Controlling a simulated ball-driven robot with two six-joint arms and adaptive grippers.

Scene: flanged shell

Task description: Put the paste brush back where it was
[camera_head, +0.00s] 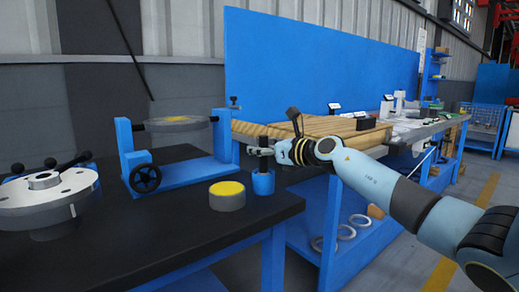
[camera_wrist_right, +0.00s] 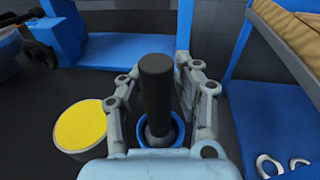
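The paste brush stands upright in a small blue cup (camera_head: 263,183) near the right edge of the dark table. Its dark handle (camera_wrist_right: 157,85) shows in the right wrist view, and its lower end is hidden inside the cup (camera_wrist_right: 178,130). My right gripper (camera_head: 258,150) is at the brush above the cup. In the right wrist view the fingers of this gripper (camera_wrist_right: 160,68) are spread on both sides of the handle, with gaps visible. My left gripper is out of view.
A round tin with a yellow top (camera_head: 227,194) stands just left of the cup. A blue stand with a handwheel (camera_head: 145,178) is behind it. A grey flanged part (camera_head: 48,196) sits at the left. A wooden-topped bench (camera_head: 320,126) stands to the right. The table front is clear.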

